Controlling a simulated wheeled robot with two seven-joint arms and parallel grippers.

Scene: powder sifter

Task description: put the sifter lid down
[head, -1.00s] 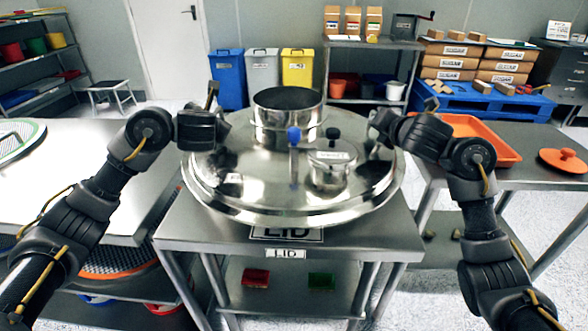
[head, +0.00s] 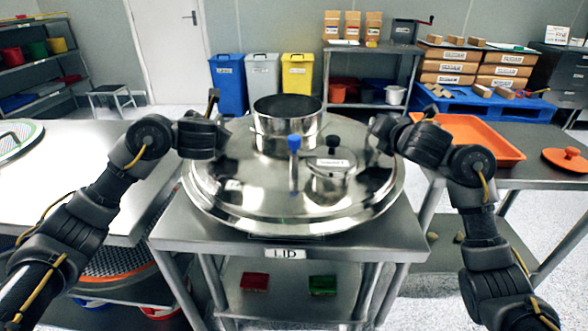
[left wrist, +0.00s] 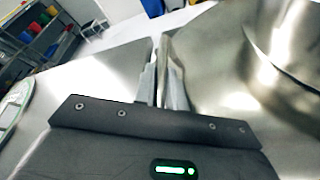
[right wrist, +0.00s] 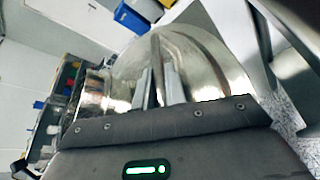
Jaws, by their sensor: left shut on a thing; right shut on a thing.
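The sifter lid (head: 240,195) is a wide shiny steel dome with an open cylinder (head: 287,128), a blue-topped lever and a small capped port (head: 333,175). It sits level, low over the steel table labelled LID (head: 390,245); I cannot tell whether its underside touches the top. My left gripper (head: 226,132) is shut on the lid's left edge, which also shows in the left wrist view (left wrist: 215,75). My right gripper (head: 376,132) is shut on the right edge; the lid fills the middle of the right wrist view (right wrist: 205,65).
A steel bench (head: 95,170) stands close on the left, with a round sieve (head: 20,140) on it. A table on the right holds an orange tray (head: 505,152) and an orange disc (head: 566,160). Red and green blocks lie on the lower shelf (head: 288,295).

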